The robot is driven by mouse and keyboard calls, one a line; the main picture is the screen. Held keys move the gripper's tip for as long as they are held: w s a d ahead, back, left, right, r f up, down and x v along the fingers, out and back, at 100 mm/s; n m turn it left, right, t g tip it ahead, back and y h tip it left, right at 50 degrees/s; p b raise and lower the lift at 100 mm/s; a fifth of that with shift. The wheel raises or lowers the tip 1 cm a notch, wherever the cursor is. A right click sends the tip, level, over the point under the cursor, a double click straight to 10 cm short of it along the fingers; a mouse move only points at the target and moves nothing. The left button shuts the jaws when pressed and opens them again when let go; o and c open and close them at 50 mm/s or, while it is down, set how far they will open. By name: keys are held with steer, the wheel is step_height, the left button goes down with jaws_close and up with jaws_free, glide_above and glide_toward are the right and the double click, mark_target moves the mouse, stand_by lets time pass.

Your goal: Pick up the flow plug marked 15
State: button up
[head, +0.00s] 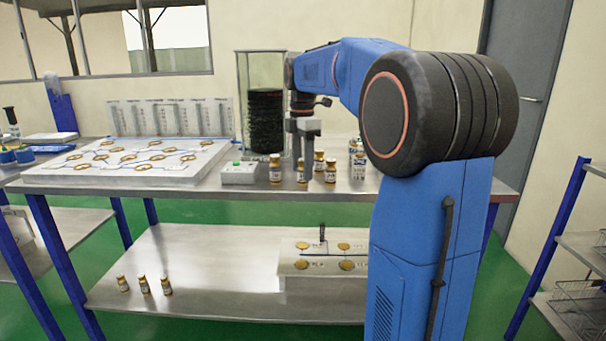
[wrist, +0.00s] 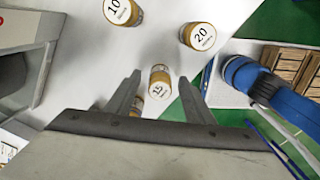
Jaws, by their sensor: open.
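The flow plug marked 15 (wrist: 160,77) is a small gold-brown cylinder with a white numbered face. In the wrist view it shows between the two open fingers of my gripper (wrist: 159,80), with a gap on either side. In the head view my gripper (head: 302,150) points down over the table's front area, above a plug (head: 302,175) whose number is too small to read. Plugs marked 10 (wrist: 121,11) and 20 (wrist: 203,37) stand apart from it, beyond the fingertips. Another plug (wrist: 137,104) is partly hidden by the left finger.
A white control box (head: 239,173) stands left of the plugs, and a white board with gold rings (head: 130,160) lies further left. A clear column with dark filling (head: 265,105) stands behind. Several more plugs stand on the table; others (head: 144,285) are on the lower shelf.

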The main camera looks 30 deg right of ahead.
steer(key=shift+f, duration=0.65)
jaws_close()
